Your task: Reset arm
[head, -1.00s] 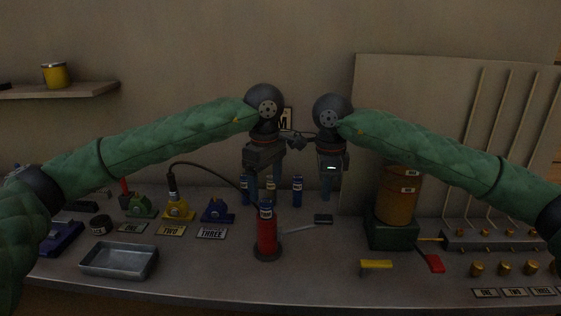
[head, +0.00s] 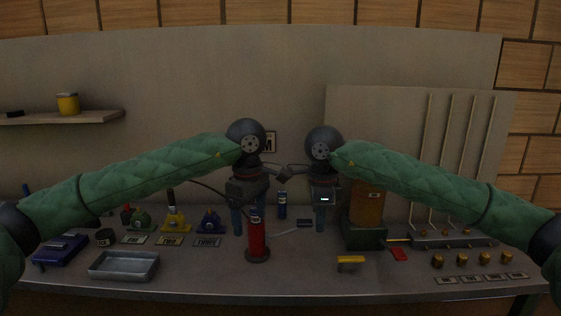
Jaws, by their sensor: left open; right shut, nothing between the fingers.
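My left gripper (head: 248,215) hangs fingers down over the bench, open, just behind and above a red cylinder (head: 257,240) on a dark round base. Whether it touches the cylinder cannot be told. My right gripper (head: 320,220) points down to its right, shut and empty, left of an orange drum (head: 366,206) on a green box (head: 363,236). Both green-sleeved arms reach in from the sides, and the two wrists are close together. A blue cylinder (head: 282,205) stands upright between the grippers, further back.
A metal tray (head: 124,277) lies front left on the bench. Green, yellow and blue devices with plates stand behind it. A yellow-handled piece (head: 350,260) and a red paddle (head: 399,254) lie right of centre. Brass knobs (head: 461,260) line the right. The middle front is clear.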

